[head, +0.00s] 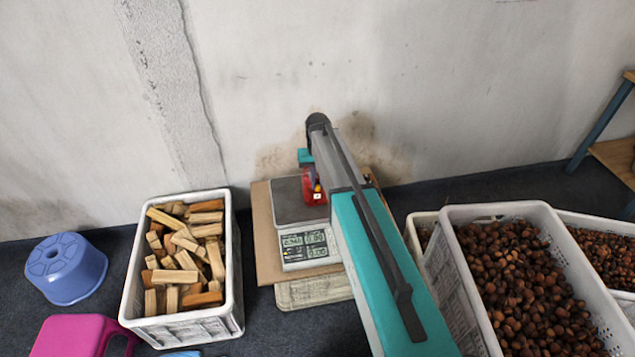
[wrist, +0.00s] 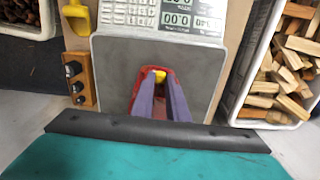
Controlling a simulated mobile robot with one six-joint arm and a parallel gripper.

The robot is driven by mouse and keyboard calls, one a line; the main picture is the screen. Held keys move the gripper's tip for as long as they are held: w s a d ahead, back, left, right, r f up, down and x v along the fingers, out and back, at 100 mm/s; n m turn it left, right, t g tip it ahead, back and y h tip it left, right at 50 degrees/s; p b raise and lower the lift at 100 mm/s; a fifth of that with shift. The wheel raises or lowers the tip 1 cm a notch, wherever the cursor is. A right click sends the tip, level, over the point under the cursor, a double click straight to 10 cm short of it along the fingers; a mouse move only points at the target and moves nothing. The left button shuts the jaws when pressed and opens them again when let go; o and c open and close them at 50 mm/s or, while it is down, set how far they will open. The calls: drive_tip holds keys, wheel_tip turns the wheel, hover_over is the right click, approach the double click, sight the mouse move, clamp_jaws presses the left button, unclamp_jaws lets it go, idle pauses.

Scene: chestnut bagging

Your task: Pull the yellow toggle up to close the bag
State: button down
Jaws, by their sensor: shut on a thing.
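The red bag (head: 314,191) stands on the scale's grey plate, and my arm hides part of it in the head view. In the wrist view the red bag (wrist: 137,90) shows around and behind my gripper's purple fingers. The yellow toggle (wrist: 160,75) sits between the fingertips at the top of the bag. My gripper (wrist: 159,80) is shut on the yellow toggle. The head view shows only a small yellow spot near the bag's top. Whether the bag's mouth is open or drawn in is hidden by the fingers.
The scale (head: 308,248) has a lit display and rests on a board. A crate of wood blocks (head: 237,270) stands left, with a blue stool (head: 67,268) beyond it. A crate of chestnuts (head: 470,290) stands right. The wall is close behind the scale.

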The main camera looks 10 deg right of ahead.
sight(317, 185)
drive_tip(key=shift+r+p, duration=1.25)
drive_tip(key=shift+r, duration=1.25)
drive_tip(key=c, duration=1.7)
unclamp_jaws()
wheel_tip(317, 185, up, 14)
drive_tip(key=shift+f, duration=0.15)
